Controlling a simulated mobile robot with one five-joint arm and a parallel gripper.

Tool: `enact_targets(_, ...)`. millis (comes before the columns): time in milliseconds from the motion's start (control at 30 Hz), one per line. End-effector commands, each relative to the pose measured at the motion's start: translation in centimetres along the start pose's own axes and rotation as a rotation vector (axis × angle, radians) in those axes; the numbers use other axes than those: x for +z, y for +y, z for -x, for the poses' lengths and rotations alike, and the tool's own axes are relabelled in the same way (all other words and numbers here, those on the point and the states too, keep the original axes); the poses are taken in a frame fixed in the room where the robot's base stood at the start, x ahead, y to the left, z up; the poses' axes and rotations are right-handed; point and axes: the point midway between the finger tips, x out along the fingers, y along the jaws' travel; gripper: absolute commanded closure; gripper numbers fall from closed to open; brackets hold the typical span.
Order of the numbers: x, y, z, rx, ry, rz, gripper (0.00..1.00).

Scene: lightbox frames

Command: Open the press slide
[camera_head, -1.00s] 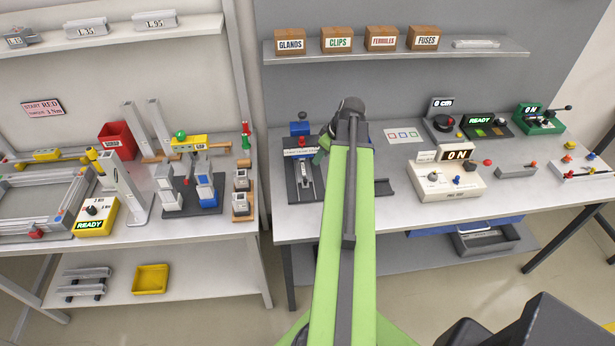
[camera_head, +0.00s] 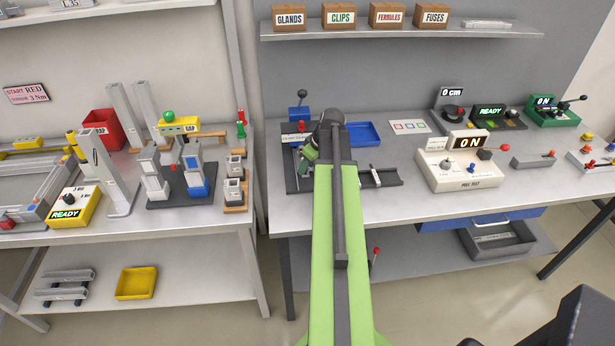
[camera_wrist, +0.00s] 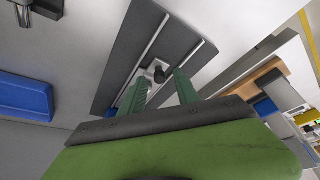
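The press is a dark plate with two pale rails (camera_wrist: 137,45) in the wrist view. A light slide block with a dark knob (camera_wrist: 159,74) sits between the rails. My gripper (camera_wrist: 160,79) has two green fingers, spread apart, one on each side of the knob. I cannot tell whether either finger touches it. In the head view the dark press base (camera_head: 291,178) lies on the right-hand bench, and my gripper (camera_head: 308,154) is over it. My arm and wrist hide much of the slide there.
A blue tray (camera_head: 364,133) lies right of the press, and a blue block with a black-knobbed lever (camera_head: 299,112) stands behind it. A dark rail (camera_head: 377,178) lies close on the right. The ON box (camera_head: 460,172) stands farther right. A shelf with labelled boxes hangs above.

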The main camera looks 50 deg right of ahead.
Motion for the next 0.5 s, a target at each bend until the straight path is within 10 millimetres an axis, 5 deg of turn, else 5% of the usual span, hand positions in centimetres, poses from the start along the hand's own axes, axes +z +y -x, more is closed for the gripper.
enact_targets(300,-0.02,0.02,-0.53,0.0,0.0,-0.001,0.64)
enact_targets(500,0.0,0.03,-0.53,0.0,0.0,-0.001,0.9)
